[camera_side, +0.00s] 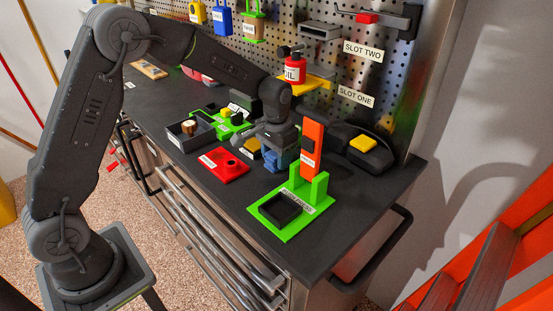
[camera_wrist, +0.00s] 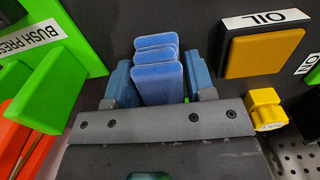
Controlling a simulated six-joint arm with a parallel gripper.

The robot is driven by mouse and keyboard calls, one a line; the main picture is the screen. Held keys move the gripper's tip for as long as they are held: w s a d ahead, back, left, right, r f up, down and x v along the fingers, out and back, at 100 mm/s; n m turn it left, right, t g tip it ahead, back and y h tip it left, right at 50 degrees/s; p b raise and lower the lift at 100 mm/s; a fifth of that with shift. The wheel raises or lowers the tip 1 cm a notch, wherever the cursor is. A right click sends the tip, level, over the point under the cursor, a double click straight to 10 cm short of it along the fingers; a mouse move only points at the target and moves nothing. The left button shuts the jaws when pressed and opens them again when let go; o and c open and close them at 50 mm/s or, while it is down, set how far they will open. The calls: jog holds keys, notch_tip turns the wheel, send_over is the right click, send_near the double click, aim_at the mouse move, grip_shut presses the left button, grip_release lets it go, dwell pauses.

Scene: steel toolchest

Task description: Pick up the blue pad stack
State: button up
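The blue pad stack (camera_wrist: 158,78) stands between the two fingers of my gripper (camera_wrist: 160,85) in the wrist view, its several pads showing as stepped rounded edges. The blue-lined fingers flank it closely on the left and right. Whether they press on it or leave a thin gap cannot be told. In the side view my gripper (camera_side: 272,146) points down at the worktop, with blue (camera_side: 283,160) showing at its tip. The gripper partly hides the stack there, and I cannot tell whether the stack rests on the worktop.
A green bush press (camera_side: 284,216) with uprights stands to the right, beside an orange upright piece (camera_side: 312,150). A red plate (camera_side: 223,165) lies to the left. A yellow-brown oil pad (camera_wrist: 262,53) is close by in the wrist view. The pegboard (camera_side: 330,75) closes the back.

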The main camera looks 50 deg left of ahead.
jog(key=c, duration=0.5)
jog(key=shift+r, duration=0.1)
jog(key=shift+r, duration=0.55)
jog(key=r, duration=0.1)
jog(key=a+r, duration=0.1)
jog(key=r, duration=0.1)
jog(key=shift+s+r, duration=0.2)
jog(key=shift+r, duration=0.05)
jog(key=s+a+r, duration=0.1)
jog(key=a+r, duration=0.1)
jog(key=a, duration=0.1)
jog(key=s+a+r, duration=0.2)
jog(key=a, duration=0.1)
jog(key=s+a+r, duration=0.2)
jog(key=a, duration=0.1)
jog(key=shift+a+r, duration=0.1)
jog(key=shift+a, duration=0.1)
